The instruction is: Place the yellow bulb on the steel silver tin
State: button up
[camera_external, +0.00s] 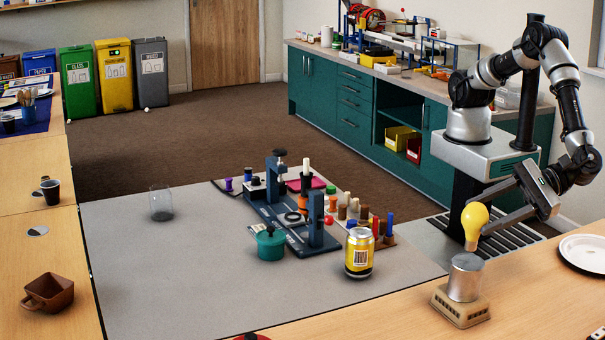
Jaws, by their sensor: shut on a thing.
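The yellow bulb (474,219) is upright with its narrow base down. My gripper (477,216) reaches in from the right with a finger on either side of the bulb and is shut on it. The steel silver tin (464,282) stands upright on a small beige stand (460,307) near the table's right part. The bulb's base is right over the tin's top; I cannot tell whether it touches or hangs just above.
A yellow can (359,252) and a teal pot (270,245) stand on the grey mat (190,270) to the left. A blue-grey clamp rack (315,232) is behind them. A white plate (588,252) lies at the right. The mat's front left is clear.

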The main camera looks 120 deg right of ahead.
jog(key=shift+f, duration=1.25)
jog(key=shift+f, duration=0.15)
jog(key=o, duration=0.8)
jog(key=shift+r, duration=0.2)
jog(key=p+v, duration=0.1)
jog(key=v, duration=1.1)
